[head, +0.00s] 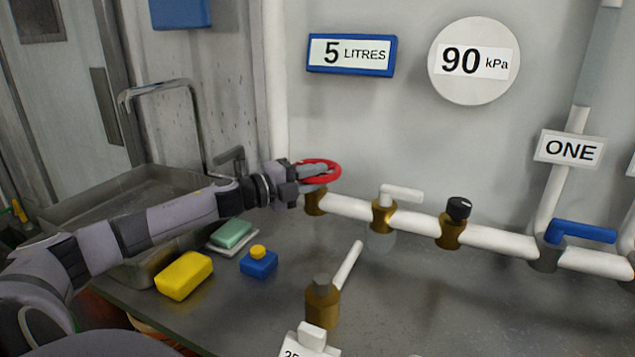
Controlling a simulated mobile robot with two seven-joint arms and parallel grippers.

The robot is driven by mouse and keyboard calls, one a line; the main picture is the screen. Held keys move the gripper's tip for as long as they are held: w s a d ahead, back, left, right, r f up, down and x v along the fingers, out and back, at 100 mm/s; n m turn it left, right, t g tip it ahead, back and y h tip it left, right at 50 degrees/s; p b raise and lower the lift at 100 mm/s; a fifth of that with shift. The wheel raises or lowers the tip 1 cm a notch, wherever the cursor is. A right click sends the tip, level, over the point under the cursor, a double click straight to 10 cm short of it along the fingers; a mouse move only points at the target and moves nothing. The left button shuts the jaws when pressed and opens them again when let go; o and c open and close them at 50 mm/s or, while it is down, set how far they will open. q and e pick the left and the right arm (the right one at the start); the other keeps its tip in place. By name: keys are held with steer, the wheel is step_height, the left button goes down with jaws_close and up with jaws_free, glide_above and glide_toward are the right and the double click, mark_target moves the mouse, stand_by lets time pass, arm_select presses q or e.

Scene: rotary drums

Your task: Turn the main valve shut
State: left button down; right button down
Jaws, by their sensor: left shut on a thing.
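The main valve appears to be the red handwheel (322,168) on a brass body (315,201) at the left end of the white pipe (348,207). My left gripper (312,172) reaches in from the left and is shut on the red wheel's rim. The fingers hide part of the wheel, so how far it is turned cannot be told. My right gripper is not in view.
Along the pipe are a white lever valve (383,213), a black-knobbed valve (453,222) and a blue lever (583,231).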

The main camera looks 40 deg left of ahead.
arm_select(q)
steer(key=m+g+h, duration=0.1)
steer(key=h, duration=0.1)
steer(key=a+m+g+h+b, duration=0.1)
steer(key=h, duration=0.1)
steer(key=shift+s+m, duration=0.1)
steer(key=shift+m, duration=0.3)
steer(key=shift+s+a+r+m+g+h+b, duration=0.1)
steer(key=shift+a+m+g+h+b, duration=0.05)
steer(key=shift+m+g+h+b, duration=0.55)
steer(key=shift+s+a+m+g+h+b, duration=0.1)
steer(key=shift+m+g+h+b, duration=0.25)
steer(key=shift+m+g+h, duration=0.4)
steer(key=shift+m+h, duration=0.25)
steer(key=shift+h, duration=0.2)
steer(key=c, duration=1)
jaws_free()
steer(key=shift+w+g, duration=0.1)
steer(key=shift+g, duration=0.15)
steer(key=shift+c, duration=0.2)
steer(key=b+v, duration=0.2)
steer(key=v, duration=0.5)
